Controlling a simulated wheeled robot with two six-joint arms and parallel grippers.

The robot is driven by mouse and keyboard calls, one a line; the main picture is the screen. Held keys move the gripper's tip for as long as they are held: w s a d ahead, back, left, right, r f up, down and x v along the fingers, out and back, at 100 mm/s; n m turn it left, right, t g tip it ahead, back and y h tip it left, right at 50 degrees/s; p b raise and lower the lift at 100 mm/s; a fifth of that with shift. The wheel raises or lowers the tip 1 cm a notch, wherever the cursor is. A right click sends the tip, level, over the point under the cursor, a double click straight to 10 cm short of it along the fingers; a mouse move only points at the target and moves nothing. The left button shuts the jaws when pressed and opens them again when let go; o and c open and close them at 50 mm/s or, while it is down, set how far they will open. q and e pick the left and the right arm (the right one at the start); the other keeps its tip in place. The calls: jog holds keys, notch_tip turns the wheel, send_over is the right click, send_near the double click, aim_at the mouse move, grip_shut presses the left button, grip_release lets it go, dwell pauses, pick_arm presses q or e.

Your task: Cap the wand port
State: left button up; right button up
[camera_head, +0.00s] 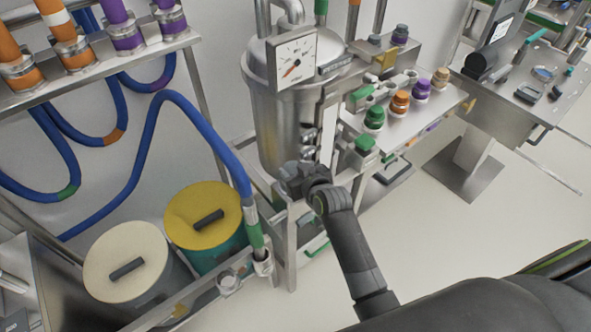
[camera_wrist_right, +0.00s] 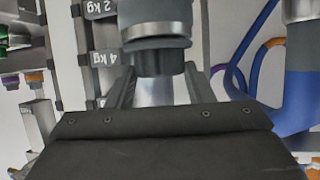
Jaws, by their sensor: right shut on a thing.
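In the right wrist view, my right gripper (camera_wrist_right: 158,88) is shut on a dark ribbed cap (camera_wrist_right: 158,62). The cap lines up with a steel pipe end (camera_wrist_right: 155,15) with a grey collar; I cannot tell whether it is seated. The blue-hosed wand (camera_head: 253,222) stands in a holder left of my arm. My left gripper is not in view.
A cart shelf (camera_head: 405,135) with several coloured caps, including a green one (camera_head: 374,118), is right of the vessel. Yellow-lidded (camera_head: 195,228) and cream-lidded (camera_head: 115,250) bins stand at lower left. A rail post (camera_head: 291,245) is close to my right arm.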

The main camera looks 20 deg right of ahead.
jog(key=shift+s+f, duration=0.1)
jog(key=shift+f, duration=0.15)
jog(key=o, duration=1.2)
jog(key=shift+o, duration=0.2)
jog(key=b+v, duration=0.3)
jog(key=v, duration=1.4)
jog(key=shift+s+r, duration=0.1)
jog(key=shift+r, duration=0.05)
